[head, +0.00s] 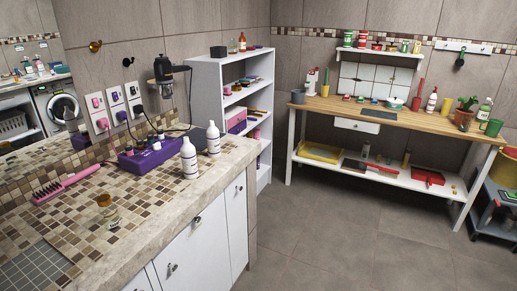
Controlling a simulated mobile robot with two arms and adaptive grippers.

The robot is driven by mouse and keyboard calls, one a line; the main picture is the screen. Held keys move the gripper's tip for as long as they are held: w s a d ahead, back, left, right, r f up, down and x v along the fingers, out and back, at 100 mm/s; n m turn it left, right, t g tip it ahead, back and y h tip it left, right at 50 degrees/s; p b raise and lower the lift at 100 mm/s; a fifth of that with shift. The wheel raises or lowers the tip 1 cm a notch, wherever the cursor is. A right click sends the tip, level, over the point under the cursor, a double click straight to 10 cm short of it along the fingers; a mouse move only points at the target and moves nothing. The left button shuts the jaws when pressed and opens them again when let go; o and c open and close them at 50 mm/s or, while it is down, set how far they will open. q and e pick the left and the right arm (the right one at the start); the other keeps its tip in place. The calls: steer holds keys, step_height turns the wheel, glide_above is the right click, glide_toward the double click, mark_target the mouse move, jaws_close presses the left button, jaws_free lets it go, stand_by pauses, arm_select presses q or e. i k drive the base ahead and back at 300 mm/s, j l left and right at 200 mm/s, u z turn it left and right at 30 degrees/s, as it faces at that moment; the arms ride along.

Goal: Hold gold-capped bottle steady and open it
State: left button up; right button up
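In the head view a small bottle (110,214) with a gold-coloured cap (104,200) stands upright on the mosaic-tiled counter (150,205) at the left. The cap appears to be on the bottle. It stands apart from the other things on the counter. Neither of my grippers shows in this view.
A dark tile inset (38,268) is in front. Grey floor (330,235) is clear toward the wooden workbench (400,117).

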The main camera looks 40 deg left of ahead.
mark_target(109, 215)
steer(key=i+l, duration=0.15)
steer(key=i, duration=0.35)
steer(key=i+l+u, duration=0.15)
steer(key=i, duration=0.3)
steer(key=i+l, duration=0.2)
steer(key=i, duration=0.3)
steer(key=u, duration=3.2)
